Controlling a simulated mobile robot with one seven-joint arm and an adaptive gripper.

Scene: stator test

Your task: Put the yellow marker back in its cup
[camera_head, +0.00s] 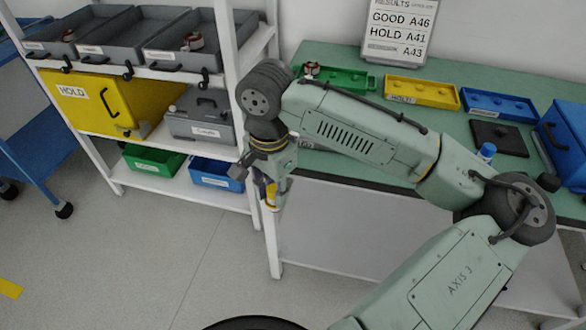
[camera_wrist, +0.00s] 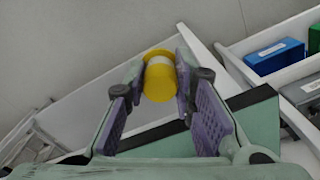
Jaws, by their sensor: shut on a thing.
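The yellow marker (camera_wrist: 159,82) with a pale band is between the purple pads of my gripper (camera_wrist: 163,84) in the wrist view. My gripper (camera_head: 270,194) is shut on it. In the head view the marker (camera_head: 272,196) shows as a small yellow and white piece at the gripper's end, in front of the shelf's right post and the bench's left end. I cannot make out a marker cup for certain in either view. A small upright blue-topped thing (camera_head: 487,152) stands on the bench behind my arm, partly hidden.
The green bench (camera_head: 455,125) holds a green tray (camera_head: 340,79), a yellow tray (camera_head: 421,93), a blue tray (camera_head: 498,105) and a dark square plate (camera_head: 500,138). A white shelf (camera_head: 232,200) with bins stands left of the bench. The floor in front is clear.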

